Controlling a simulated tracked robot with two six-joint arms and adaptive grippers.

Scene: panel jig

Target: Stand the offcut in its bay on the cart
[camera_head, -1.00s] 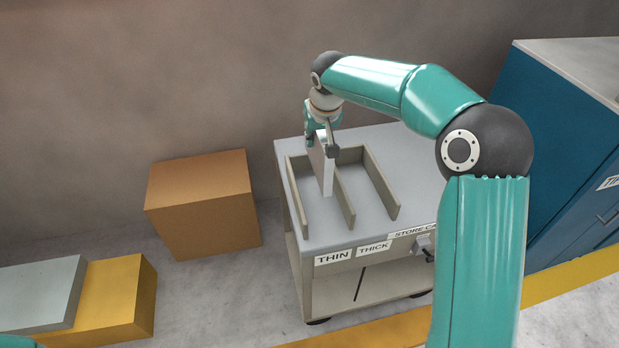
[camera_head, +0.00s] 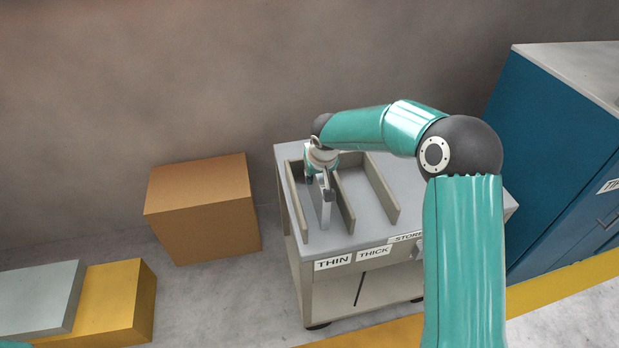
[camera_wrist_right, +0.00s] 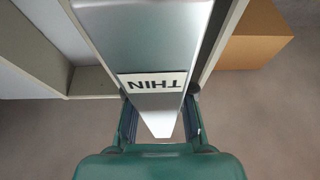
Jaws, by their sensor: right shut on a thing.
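The offcut (camera_head: 326,212) is a thin silver-grey plate, upright in the THIN bay on the store cart (camera_head: 375,228). It stands between the left divider (camera_head: 297,205) and the middle divider (camera_head: 346,208), closer to the middle one in the head view. Its lower edge is at or near the cart top; I cannot tell if it touches. My right gripper (camera_head: 320,188) is shut on its upper part from above. In the right wrist view, the offcut (camera_wrist_right: 150,45) carries a THIN label and lies between the fingers (camera_wrist_right: 160,122). My left gripper is not in view.
The THICK bay right of the middle divider is empty, bounded by the right divider (camera_head: 382,188). A brown carton (camera_head: 200,208) stands left of the cart. A blue cabinet (camera_head: 560,150) stands to the right. A yellow block (camera_head: 115,305) is at the lower left.

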